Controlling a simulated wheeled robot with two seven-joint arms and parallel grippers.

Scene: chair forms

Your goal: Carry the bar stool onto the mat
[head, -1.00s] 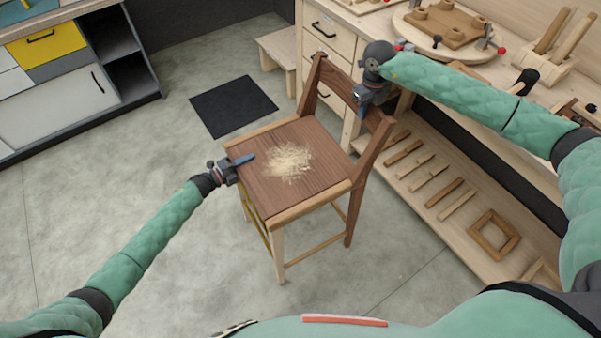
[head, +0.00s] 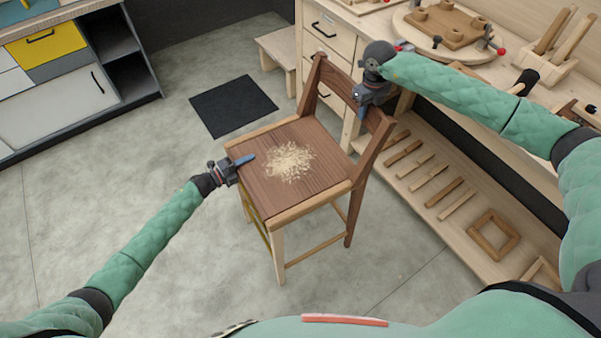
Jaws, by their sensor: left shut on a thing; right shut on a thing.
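My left gripper (head: 240,162) is shut on the seat's left edge. My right gripper (head: 362,97) is shut on the top rail of the backrest, partly hiding it. The dark mat (head: 233,105) lies flat on the floor beyond the stool, up and to the left, and is bare. Whether the stool's feet touch the floor cannot be told.
A workbench (head: 440,195) with a low shelf of wooden pieces runs along the right, close to the backrest. A small wooden step stool (head: 283,55) stands right of the mat. A cabinet (head: 75,95) is at upper left. The floor (head: 110,190) between is clear.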

